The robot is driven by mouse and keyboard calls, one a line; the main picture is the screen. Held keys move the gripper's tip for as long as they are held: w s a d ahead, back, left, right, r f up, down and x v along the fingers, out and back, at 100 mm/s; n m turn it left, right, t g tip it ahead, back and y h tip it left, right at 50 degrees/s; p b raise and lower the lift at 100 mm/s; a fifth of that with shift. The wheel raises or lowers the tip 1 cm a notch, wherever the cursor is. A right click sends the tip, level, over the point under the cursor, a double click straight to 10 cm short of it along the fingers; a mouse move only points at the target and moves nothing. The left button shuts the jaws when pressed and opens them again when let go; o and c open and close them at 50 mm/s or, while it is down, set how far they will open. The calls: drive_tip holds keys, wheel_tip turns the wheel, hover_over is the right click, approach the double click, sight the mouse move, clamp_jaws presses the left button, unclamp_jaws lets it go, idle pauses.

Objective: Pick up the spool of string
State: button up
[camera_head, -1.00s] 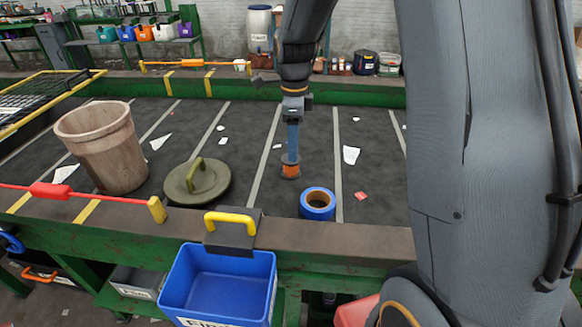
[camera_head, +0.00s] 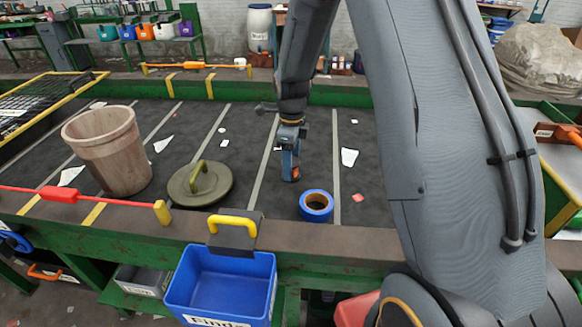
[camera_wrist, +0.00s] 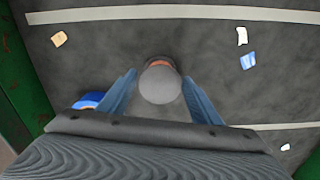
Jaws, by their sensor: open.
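The spool of string (camera_head: 294,174) stands on the dark belt, mostly hidden behind my fingers in the head view; only a bit of its orange side shows. In the wrist view the spool (camera_wrist: 160,84) shows its round grey top with an orange edge behind it. My gripper (camera_head: 290,177) points down over the spool. In the wrist view my gripper (camera_wrist: 160,76) is open, with one blue finger on each side of the spool and a gap visible on both sides.
A blue tape roll (camera_head: 316,217) lies close by, nearer the belt's front edge. Paper scraps (camera_head: 349,157) lie about. A blue bin (camera_head: 220,290) hangs at the front.

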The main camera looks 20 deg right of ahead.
drive_tip(key=shift+f, duration=0.1)
drive_tip(key=c, duration=0.9)
